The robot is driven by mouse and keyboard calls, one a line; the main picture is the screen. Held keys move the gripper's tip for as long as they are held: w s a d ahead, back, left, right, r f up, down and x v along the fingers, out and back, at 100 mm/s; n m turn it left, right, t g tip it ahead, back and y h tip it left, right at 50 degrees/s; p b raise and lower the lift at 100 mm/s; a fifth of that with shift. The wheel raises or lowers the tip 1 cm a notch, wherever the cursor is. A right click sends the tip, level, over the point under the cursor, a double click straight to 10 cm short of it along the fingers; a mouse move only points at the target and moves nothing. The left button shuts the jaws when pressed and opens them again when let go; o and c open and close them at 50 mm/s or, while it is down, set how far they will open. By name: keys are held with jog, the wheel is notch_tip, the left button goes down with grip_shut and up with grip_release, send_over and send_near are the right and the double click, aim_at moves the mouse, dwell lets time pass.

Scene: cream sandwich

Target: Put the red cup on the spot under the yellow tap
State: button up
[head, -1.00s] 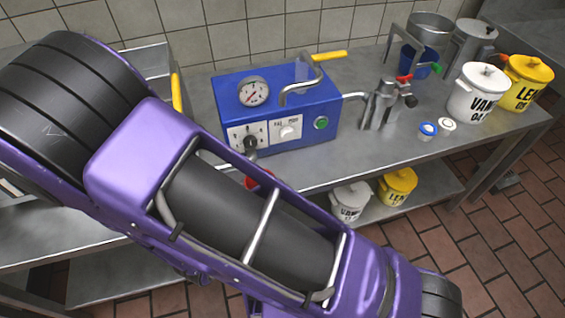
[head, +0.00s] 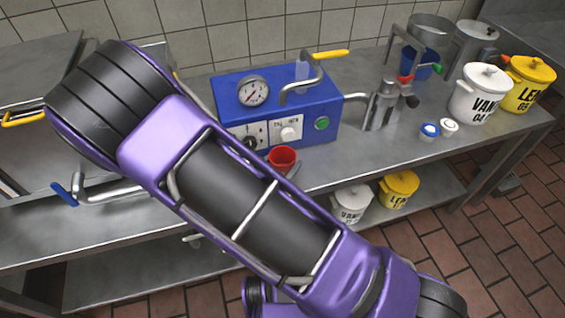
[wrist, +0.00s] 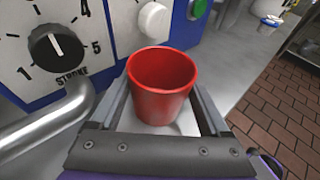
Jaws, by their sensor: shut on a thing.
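The red cup (head: 283,157) is upright in front of the blue machine in the head view. In the wrist view the red cup (wrist: 158,92) stands between the two fingers of my gripper (wrist: 161,90), which is shut on it. Whether its base touches the table is hidden. A yellow-handled tap (head: 25,118) is at the far left, its spout out of clear view. Another yellow handle (head: 332,54) sits on a bent pipe on top of the blue machine. I cannot make out a marked spot under either.
The blue machine (head: 240,95) with gauge and knobs is close beside the cup. A curved pipe passes left of my gripper in the wrist view (wrist: 50,125). A blue-handled pipe (head: 65,195) is at the left. Tubs (head: 480,98) stand at the right. Bare steel table (head: 370,160) lies right of the cup.

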jog(key=shift+f, duration=0.2)
jog(key=o, duration=1.2)
jog(key=shift+r, duration=0.1)
jog(key=shift+c, duration=0.2)
jog(key=shift+r, duration=0.2)
jog(key=shift+s+a+r, duration=0.1)
jog(key=shift+s+a, duration=0.1)
jog(key=shift+s, duration=0.1)
jog(key=p+v, duration=0.1)
jog(key=v, duration=1)
jog(key=shift+s, duration=0.1)
